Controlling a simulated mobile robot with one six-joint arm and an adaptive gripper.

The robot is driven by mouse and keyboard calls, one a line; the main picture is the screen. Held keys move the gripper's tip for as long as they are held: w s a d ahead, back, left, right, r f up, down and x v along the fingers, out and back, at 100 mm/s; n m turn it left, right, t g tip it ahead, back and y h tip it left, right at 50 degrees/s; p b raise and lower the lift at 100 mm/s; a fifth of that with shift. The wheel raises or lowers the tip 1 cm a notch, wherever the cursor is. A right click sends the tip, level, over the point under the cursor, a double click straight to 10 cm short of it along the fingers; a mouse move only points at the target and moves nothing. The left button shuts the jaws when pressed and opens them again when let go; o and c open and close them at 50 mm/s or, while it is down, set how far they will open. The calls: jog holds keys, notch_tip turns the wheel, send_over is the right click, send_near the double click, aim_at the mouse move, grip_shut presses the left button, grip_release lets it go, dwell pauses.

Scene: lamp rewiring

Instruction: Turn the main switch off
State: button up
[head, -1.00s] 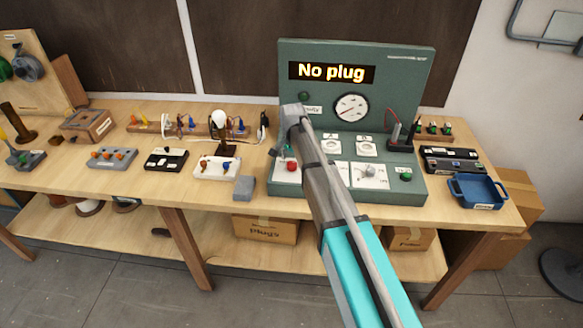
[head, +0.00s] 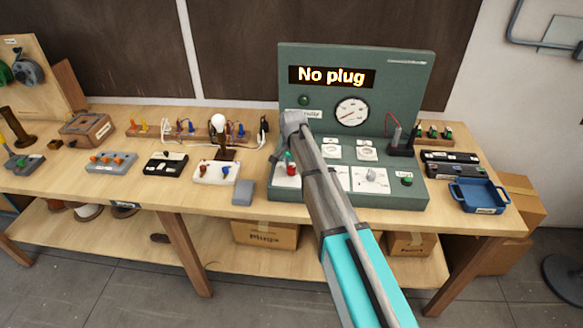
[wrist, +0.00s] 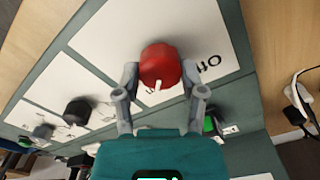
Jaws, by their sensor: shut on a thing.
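The main switch is a red round knob (wrist: 160,62) with a white pointer mark, on a white plate lettered "Off" (wrist: 208,62) to its right in the wrist view. The mark points toward my gripper's palm, not at the lettering. My gripper (wrist: 160,78) has one finger on each side of the knob and is shut on it. In the head view the red knob (head: 291,169) is at the front left of the green test bench (head: 400,195), partly hidden by my gripper. The display (head: 332,76) reads "No plug".
A black knob (wrist: 76,111) and a green button (wrist: 209,124) lie near my gripper in the wrist view. A grey block (head: 243,192) stands just left of the bench. A blue tray (head: 479,196) sits to the right. A lamp (head: 220,135) stands further left.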

jog(key=shift+c, duration=1)
jog(key=shift+n, duration=0.5)
jog(key=n, duration=0.2)
jog(key=shift+n, duration=0.4)
jog(key=n, duration=0.4)
jog(key=shift+n, duration=0.3)
jog(key=n, duration=0.9)
jog(key=shift+a+n, duration=0.1)
jog(key=shift+n, duration=0.2)
